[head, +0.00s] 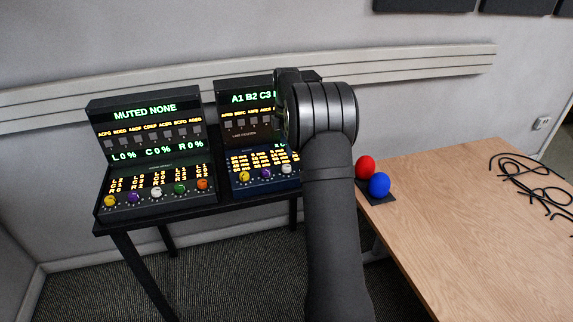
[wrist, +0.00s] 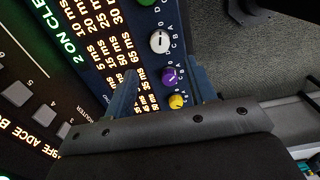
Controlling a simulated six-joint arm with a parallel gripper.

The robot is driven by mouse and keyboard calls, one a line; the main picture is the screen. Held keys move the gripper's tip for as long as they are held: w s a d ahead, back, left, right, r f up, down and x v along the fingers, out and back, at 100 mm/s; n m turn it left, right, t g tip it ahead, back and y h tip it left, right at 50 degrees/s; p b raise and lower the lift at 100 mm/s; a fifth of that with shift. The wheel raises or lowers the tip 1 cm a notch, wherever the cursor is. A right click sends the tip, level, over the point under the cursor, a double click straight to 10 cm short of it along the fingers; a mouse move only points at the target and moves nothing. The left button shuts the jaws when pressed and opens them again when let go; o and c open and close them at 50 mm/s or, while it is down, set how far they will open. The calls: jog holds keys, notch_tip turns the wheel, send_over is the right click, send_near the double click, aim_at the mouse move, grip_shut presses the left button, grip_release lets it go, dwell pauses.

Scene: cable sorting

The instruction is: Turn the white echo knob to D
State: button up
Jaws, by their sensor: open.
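A white knob (wrist: 159,41) with a dark pointer mark stands on the right console's panel in the wrist view, with letters including A to D beside it. The exact letter it points at is too small to tell. It also shows in the head view as a white knob (head: 287,169) beside my arm. My gripper (wrist: 164,70) is open and empty over the panel, its fingers nearer the purple knob (wrist: 168,75) and yellow knob (wrist: 176,100) than the white one. In the head view my arm hides the fingers and the console's right part. The word echo is not legible.
The left console (head: 150,212) has yellow, purple, white, green and orange knobs. A green knob (wrist: 146,2) lies beyond the white one in the wrist view. A wooden table (head: 450,230) at right bears a red ball (head: 365,166), a blue ball (head: 380,186) and black cables (head: 535,180).

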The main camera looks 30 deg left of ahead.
aim_at(286, 166)
notch_tip(286, 166, down, 9)
jog(key=shift+r, duration=0.1)
dwell(0.3)
jog(key=c, duration=1)
